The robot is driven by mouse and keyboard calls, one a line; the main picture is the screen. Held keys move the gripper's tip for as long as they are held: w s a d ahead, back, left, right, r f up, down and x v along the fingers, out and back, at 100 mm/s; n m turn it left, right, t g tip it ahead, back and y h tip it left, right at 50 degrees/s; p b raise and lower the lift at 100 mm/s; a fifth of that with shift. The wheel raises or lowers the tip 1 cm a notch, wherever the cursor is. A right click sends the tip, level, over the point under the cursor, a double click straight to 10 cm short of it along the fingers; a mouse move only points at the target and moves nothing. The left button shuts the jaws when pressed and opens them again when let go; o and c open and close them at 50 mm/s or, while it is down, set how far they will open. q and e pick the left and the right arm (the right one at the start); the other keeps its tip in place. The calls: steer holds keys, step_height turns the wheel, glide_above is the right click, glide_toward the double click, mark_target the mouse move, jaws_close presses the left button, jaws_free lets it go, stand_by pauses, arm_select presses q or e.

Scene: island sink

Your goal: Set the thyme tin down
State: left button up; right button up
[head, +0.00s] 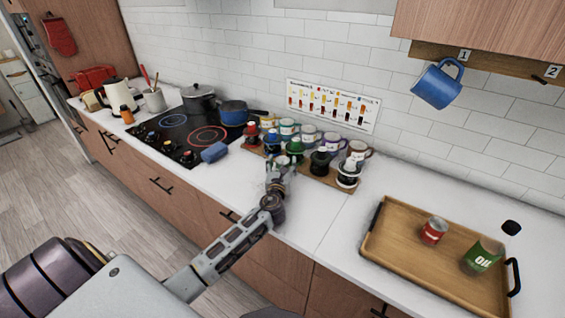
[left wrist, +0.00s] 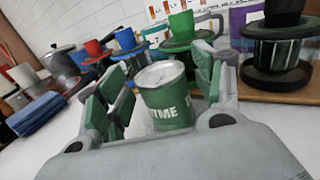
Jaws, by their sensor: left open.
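The thyme tin (left wrist: 166,103) is a green can with a pale lid and white lettering ending in "YME". In the left wrist view it stands upright between the spread fingers of my left gripper (left wrist: 160,98), with gaps at its sides. Its base is hidden by the gripper body, so its contact with the counter is not visible. In the head view my left gripper (head: 280,168) is over the white counter, just in front of the rack of cups, and I cannot make out the tin there. My right gripper is out of view.
Several mugs and coloured drippers stand on a wooden board (head: 320,178) close behind the gripper. Bare counter (head: 315,215) lies between.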

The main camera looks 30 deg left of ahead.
arm_select(q)
steer(key=shift+b+v, duration=0.3)
steer(key=shift+v, duration=4.85)
